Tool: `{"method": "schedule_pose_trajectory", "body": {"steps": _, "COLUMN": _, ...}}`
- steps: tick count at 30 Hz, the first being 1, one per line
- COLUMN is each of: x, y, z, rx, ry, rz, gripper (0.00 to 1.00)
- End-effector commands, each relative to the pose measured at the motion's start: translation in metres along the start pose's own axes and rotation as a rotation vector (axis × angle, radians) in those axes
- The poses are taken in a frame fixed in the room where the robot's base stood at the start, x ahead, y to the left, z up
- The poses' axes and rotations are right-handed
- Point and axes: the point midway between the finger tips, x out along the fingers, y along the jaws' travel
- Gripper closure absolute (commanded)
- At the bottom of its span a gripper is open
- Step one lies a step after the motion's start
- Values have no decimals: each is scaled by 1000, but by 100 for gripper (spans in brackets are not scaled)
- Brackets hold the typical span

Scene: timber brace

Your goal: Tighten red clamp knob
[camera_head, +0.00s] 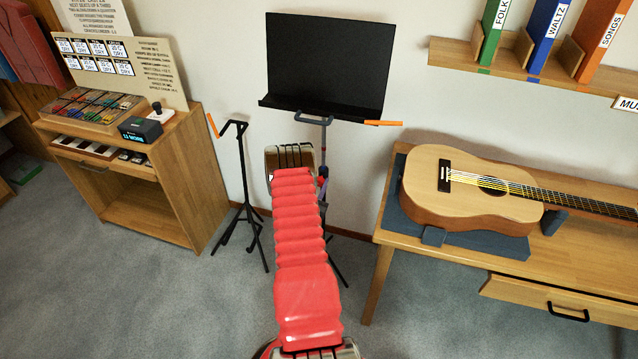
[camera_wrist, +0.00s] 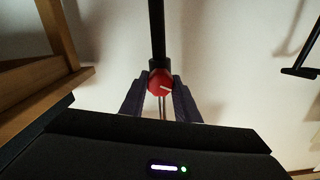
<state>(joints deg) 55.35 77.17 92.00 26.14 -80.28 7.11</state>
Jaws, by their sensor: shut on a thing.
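The red clamp knob (camera_wrist: 159,83) shows in the wrist view, round with a pale line across its face. It sits on a dark upright pole (camera_wrist: 157,30). My gripper (camera_wrist: 159,90) has its two dark fingers on either side of the knob and is shut on it. In the head view, the black music stand (camera_head: 328,66) stands upright against the wall. My red-sleeved arm reaches to its pole, and my gripper (camera_head: 322,178) is mostly hidden there behind my wrist.
A black tripod stand (camera_head: 243,190) is close on the left. A wooden cabinet (camera_head: 150,205) stands further left. On the right, a guitar (camera_head: 480,190) lies on a wooden table (camera_head: 395,262) with an open drawer (camera_head: 550,300). Grey carpet is clear in front.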

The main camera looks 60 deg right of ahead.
Motion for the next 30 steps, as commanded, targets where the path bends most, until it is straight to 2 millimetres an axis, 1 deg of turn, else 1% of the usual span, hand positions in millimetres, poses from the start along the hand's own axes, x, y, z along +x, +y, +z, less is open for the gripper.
{"method": "schedule_pose_trajectory", "body": {"steps": 21, "x": -2, "y": 1, "z": 3, "rx": 677, "ry": -4, "rz": -3, "gripper": 94}}
{"method": "schedule_pose_trajectory", "body": {"steps": 30, "x": -2, "y": 2, "z": 4, "rx": 934, "ry": -5, "rz": -2, "gripper": 94}}
